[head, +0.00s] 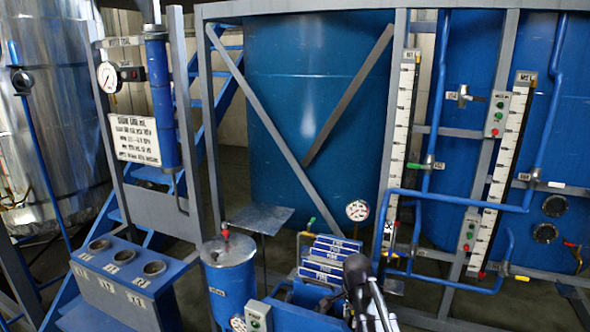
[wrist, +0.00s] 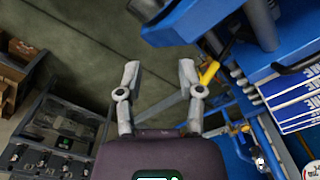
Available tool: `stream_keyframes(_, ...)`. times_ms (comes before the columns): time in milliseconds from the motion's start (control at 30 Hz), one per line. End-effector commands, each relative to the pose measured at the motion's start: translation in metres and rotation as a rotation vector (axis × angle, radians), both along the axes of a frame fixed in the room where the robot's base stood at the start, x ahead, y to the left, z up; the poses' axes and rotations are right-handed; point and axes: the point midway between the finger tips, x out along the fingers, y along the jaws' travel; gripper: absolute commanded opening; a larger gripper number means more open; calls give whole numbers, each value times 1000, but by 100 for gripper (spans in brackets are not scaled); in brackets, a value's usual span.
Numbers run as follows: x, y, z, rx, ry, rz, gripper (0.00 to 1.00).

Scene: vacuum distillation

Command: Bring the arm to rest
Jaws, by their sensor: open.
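My gripper (wrist: 158,78) shows in the wrist view with its two grey fingers spread apart and nothing between them. Below the fingers are the dark floor and a blue frame with a yellow part (wrist: 208,72). In the head view my arm rises at the bottom centre, in front of the blue equipment; its fingers cannot be made out clearly there.
Blue label plates (head: 330,258) stand close beside my arm, with a gauge (head: 357,210) above. A blue vessel (head: 229,283) and a box with round holes (head: 112,283) are to the left. Blue pipes (head: 455,203) run at the right. Dark cases (wrist: 62,128) lie at the wrist view's left.

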Motion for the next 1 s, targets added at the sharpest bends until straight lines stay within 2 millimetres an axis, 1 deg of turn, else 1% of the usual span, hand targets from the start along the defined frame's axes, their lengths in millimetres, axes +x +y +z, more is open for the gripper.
stream_keyframes(33,-13,-1,-4,0,0,64,49)
stream_keyframes(600,-102,-5,-24,0,1,859,49)
stream_keyframes(800,-122,-6,-28,0,1,1053,49)
stream_keyframes(1000,-127,-5,-29,0,1,1123,49)
